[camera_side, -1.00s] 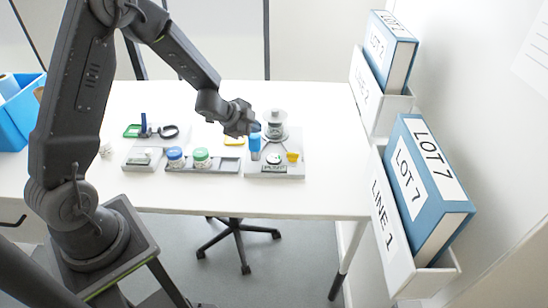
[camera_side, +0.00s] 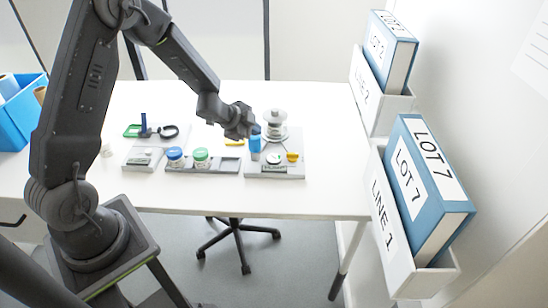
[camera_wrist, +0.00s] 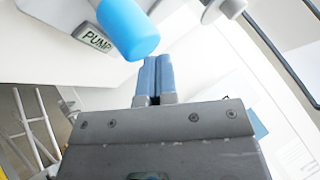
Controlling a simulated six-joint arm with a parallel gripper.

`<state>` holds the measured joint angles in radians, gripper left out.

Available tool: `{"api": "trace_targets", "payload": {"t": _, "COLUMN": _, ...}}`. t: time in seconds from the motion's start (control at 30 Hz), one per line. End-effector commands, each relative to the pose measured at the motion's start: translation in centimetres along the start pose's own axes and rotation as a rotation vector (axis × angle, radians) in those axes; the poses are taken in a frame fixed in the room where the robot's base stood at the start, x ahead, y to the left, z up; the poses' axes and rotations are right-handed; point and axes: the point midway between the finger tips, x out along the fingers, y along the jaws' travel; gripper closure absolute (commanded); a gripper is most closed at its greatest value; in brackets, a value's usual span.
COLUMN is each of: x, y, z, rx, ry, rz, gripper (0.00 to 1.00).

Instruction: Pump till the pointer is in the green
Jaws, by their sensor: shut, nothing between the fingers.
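The blue cylinder also shows close up in the wrist view (camera_wrist: 128,27). My gripper (camera_side: 252,128) is shut and empty, just above and beside the blue cylinder. Its blue fingertips (camera_wrist: 156,66) are together, apart from the cylinder in the wrist view.
A tray (camera_side: 230,166) with blue-lidded (camera_side: 176,157) and green-lidded (camera_side: 201,158) jars sits left of the pump plate. A further plate (camera_side: 141,159) with small items is at its left. Blue binders (camera_side: 436,190) stand in white holders at the right. The table's front is clear.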

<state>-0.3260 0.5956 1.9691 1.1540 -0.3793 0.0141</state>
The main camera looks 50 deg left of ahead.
Motion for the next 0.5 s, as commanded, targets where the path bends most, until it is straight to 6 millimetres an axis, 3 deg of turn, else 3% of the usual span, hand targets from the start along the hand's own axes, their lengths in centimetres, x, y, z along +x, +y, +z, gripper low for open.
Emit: {"api": "trace_targets", "payload": {"t": 0.5, "x": 0.42, "y": 0.33, "z": 0.33, "rx": -0.001, "ry": -0.001, "rz": 0.001, "gripper": 1.00}}
